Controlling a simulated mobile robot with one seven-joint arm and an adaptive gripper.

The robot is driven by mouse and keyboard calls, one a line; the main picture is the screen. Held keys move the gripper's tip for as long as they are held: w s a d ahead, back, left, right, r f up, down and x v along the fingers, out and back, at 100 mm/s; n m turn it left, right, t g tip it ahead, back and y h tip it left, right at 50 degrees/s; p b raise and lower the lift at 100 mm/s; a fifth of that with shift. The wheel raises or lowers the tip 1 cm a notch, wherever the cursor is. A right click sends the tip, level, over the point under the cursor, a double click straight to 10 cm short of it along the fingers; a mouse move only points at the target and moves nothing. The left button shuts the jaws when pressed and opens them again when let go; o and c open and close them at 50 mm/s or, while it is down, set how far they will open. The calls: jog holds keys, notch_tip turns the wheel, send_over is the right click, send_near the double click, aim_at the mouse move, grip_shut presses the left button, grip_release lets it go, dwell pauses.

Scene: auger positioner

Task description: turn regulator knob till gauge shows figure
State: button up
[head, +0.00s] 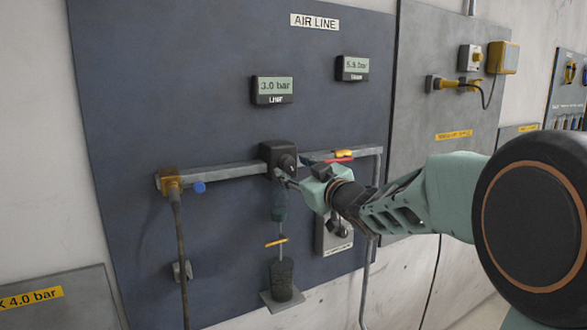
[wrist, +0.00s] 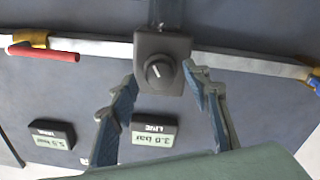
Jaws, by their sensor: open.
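The regulator is a dark box on the air pipe with a round knob (head: 287,162) on its front. In the wrist view the knob (wrist: 158,70) shows a pale pointer line. My gripper (head: 286,178) is at the regulator in the head view. In the wrist view my gripper (wrist: 160,78) is open, with one finger on each side of the regulator body; I cannot tell whether they touch it. The line gauge (head: 273,90) reads 3.0 bar. The line gauge also shows upside down in the wrist view (wrist: 153,133).
A second gauge (head: 353,68) reads about 5.9 bar, blurred. A red-handled valve (head: 340,155) sits right of the regulator, and a blue knob (head: 199,187) left. A filter bowl (head: 281,278) hangs below. A yellow label (head: 31,298) at lower left ends in 4.0 bar.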

jog(key=v, duration=1.1)
jog(key=shift+s, duration=0.2)
jog(key=shift+d, duration=0.2)
